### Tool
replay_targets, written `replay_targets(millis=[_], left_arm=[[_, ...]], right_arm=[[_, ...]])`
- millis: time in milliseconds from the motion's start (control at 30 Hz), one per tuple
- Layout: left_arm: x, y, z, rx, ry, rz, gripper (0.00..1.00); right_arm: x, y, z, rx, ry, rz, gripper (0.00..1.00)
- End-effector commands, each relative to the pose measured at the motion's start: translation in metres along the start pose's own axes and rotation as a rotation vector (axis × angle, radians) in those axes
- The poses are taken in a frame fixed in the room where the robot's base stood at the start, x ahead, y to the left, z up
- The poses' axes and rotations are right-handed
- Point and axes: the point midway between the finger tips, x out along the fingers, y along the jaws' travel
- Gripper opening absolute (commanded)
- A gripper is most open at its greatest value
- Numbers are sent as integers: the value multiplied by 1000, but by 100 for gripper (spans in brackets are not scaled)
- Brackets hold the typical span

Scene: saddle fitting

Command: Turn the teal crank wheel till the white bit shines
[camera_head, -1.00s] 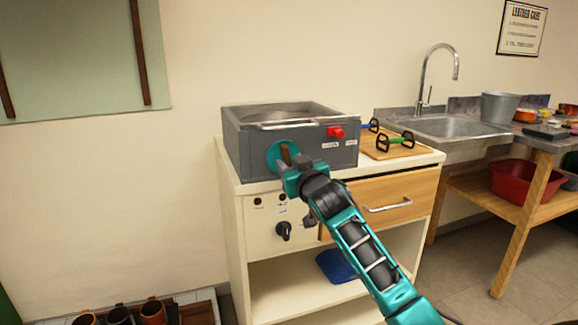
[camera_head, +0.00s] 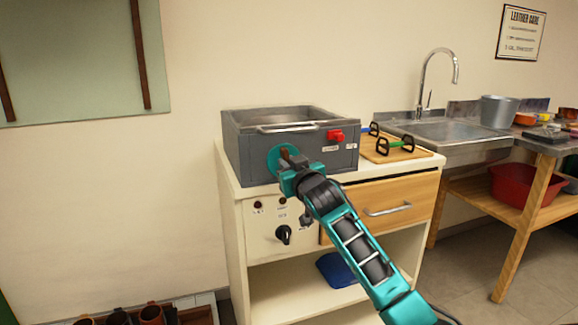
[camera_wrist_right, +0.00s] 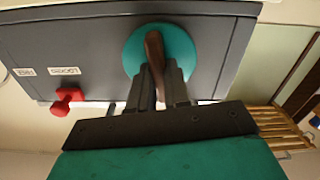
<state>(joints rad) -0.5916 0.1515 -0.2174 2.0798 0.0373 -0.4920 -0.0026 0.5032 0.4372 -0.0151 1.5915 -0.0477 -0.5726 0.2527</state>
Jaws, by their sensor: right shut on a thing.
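The teal crank wheel (camera_head: 273,160) is on the front of a grey metal box (camera_head: 245,151). It also shows in the wrist view (camera_wrist_right: 188,45), with a brown handle (camera_wrist_right: 154,46) across it. My right gripper (camera_head: 290,165) is at the wheel, its fingers (camera_wrist_right: 160,78) shut on the brown handle. The gripper hides part of the wheel in the head view. White label patches (camera_wrist_right: 63,71) lie beside a red knob (camera_wrist_right: 66,100) on the box front. I cannot make out any white part shining. My left gripper is not in view.
The box stands on a cream cabinet (camera_head: 238,208) with a black knob (camera_head: 283,235) and small dark lamps (camera_head: 258,206). A wooden board (camera_head: 405,153) with green- and blue-handled tools lies to the right, before a sink (camera_head: 450,131).

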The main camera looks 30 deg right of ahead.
Motion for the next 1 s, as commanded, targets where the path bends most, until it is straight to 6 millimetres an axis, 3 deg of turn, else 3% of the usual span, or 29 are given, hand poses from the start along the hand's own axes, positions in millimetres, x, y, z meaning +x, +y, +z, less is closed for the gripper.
replay_targets(millis=[533,1000], left_arm=[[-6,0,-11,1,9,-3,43],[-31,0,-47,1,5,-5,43]], right_arm=[[0,0,-2,-75,-2,-1,0],[0,-1,-3,-464,-4,-1,0]])
